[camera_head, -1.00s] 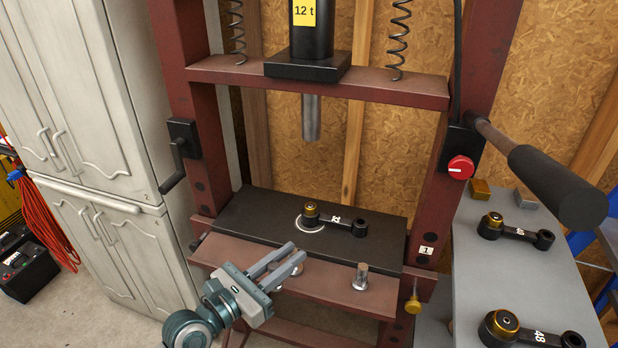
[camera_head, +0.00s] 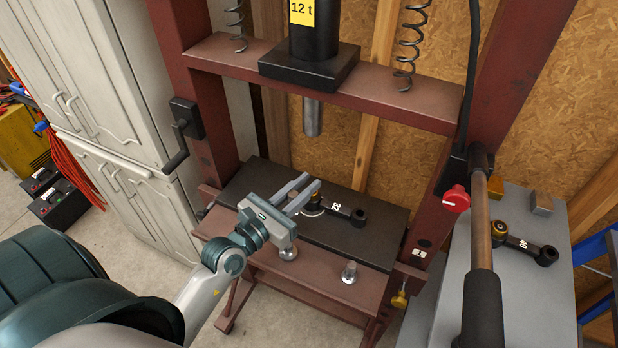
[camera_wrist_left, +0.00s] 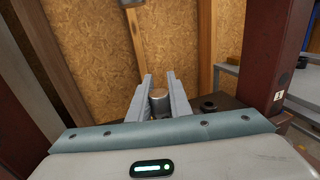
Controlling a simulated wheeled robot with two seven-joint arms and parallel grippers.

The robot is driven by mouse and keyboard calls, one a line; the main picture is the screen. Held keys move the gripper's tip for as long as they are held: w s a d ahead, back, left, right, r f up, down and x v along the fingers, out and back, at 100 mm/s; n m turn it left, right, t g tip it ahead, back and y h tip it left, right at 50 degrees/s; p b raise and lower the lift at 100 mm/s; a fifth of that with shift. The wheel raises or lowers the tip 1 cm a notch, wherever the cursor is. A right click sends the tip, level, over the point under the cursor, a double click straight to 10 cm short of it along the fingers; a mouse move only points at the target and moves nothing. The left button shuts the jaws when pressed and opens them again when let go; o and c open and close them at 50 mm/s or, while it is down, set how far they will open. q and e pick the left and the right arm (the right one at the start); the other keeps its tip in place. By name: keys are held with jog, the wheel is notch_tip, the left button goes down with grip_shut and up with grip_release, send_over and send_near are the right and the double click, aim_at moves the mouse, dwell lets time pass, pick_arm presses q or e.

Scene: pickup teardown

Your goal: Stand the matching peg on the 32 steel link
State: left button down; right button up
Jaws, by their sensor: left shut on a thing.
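The 32 steel link (camera_head: 345,213) lies on the black press bed (camera_head: 255,190), with its small end to the right. Its large, brass-ringed end is partly hidden by my left gripper (camera_head: 308,189). That gripper is shut on a grey steel peg (camera_wrist_left: 159,97), which shows between the fingers in the left wrist view. The fingers reach over the link's large end. I cannot tell whether the peg touches the link. Two other pegs stand on the front ledge, one at the right (camera_head: 349,272) and one below the gripper (camera_head: 288,253). My right gripper is not in view.
The press ram (camera_head: 312,117) hangs above the bed. Red frame posts (camera_head: 205,130) flank it. A dark-handled lever (camera_head: 482,290) crosses the right side. A grey bench (camera_head: 530,295) at the right bears another link (camera_head: 525,245).

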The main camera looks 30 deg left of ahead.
pick_arm(q)
jog(key=shift+w, duration=0.35)
jog(key=shift+w+a+f+b, duration=0.15)
jog(key=shift+w+b, duration=0.1)
jog(key=shift+w, duration=0.9)
jog(key=shift+w+f+b, duration=0.1)
jog(key=shift+w+b, duration=0.15)
jog(key=shift+w, duration=0.9)
jog(key=shift+w+a+f+b, duration=0.1)
jog(key=shift+w+f+b, duration=0.3)
jog(key=shift+w, duration=0.4)
jog(key=shift+w+d+f+b, duration=0.1)
jog(key=shift+w+f+b, duration=0.15)
jog(key=shift+w+b, duration=0.35)
jog(key=shift+w+a+f+b, duration=0.1)
jog(key=shift+w+f+b, duration=0.2)
jog(key=shift+w, duration=0.65)
jog(key=shift+f, duration=0.15)
jog(key=c, duration=1.5)
grip_release()
jog(key=shift+f, duration=0.1)
jog(key=shift+c, duration=0.2)
jog(key=shift+s, duration=0.15)
